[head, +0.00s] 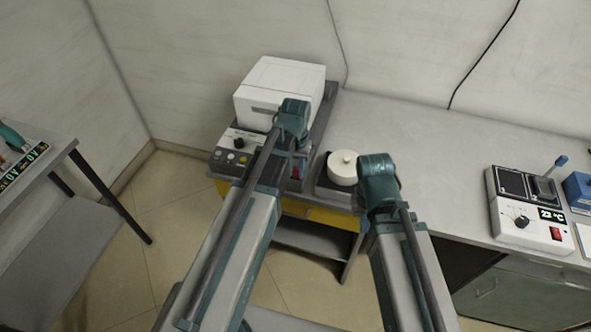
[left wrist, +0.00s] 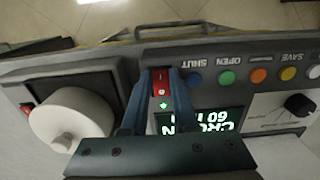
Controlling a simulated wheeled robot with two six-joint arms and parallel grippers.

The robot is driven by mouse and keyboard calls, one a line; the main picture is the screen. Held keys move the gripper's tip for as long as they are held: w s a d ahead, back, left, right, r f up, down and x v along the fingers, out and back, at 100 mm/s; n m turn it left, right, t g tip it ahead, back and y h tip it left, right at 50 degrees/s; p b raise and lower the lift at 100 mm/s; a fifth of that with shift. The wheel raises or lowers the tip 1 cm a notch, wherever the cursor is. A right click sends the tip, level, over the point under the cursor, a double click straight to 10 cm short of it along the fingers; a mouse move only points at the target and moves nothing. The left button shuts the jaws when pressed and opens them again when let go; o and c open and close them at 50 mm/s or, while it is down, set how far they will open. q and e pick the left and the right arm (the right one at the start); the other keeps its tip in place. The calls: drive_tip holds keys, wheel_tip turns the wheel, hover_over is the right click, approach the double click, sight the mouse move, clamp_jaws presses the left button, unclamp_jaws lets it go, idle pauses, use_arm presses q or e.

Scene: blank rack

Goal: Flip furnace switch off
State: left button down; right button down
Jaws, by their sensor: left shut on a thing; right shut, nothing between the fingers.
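The furnace switch (left wrist: 161,82) is a small red rocker on the front panel, with a glowing green mark beside it. In the left wrist view, the two blue fingers of my left gripper (left wrist: 160,98) are on either side of it, shut on it. The switch also shows as a red spot in the head view (head: 296,171). The furnace (head: 280,88) is a white box with a dark control panel. A lit display (left wrist: 200,121) with upside-down green text is beside the switch. Which way the rocker is tilted I cannot tell. My right gripper's fingers are hidden behind its arm.
Coloured buttons (left wrist: 227,77) and a black knob (left wrist: 299,105) sit on the panel beside the display. A white round-topped device (head: 342,167) stands right of the furnace. A hotplate-like unit (head: 528,213) is far right. The bench between (head: 430,150) is clear.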

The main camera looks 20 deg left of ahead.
use_arm(q)
drive_tip(key=shift+w+g, duration=0.5)
drive_tip(key=shift+g, duration=0.2)
drive_tip(key=shift+w+g, duration=0.1)
drive_tip(key=shift+g, duration=0.3)
drive_tip(key=shift+s+r+g, duration=0.15)
drive_tip(key=shift+s+g, duration=0.05)
drive_tip(key=shift+g, duration=0.2)
drive_tip(key=c, duration=1)
unclamp_jaws()
drive_tip(key=shift+o, duration=0.2)
drive_tip(key=p+v, duration=1.3)
drive_tip(key=shift+r, duration=0.35)
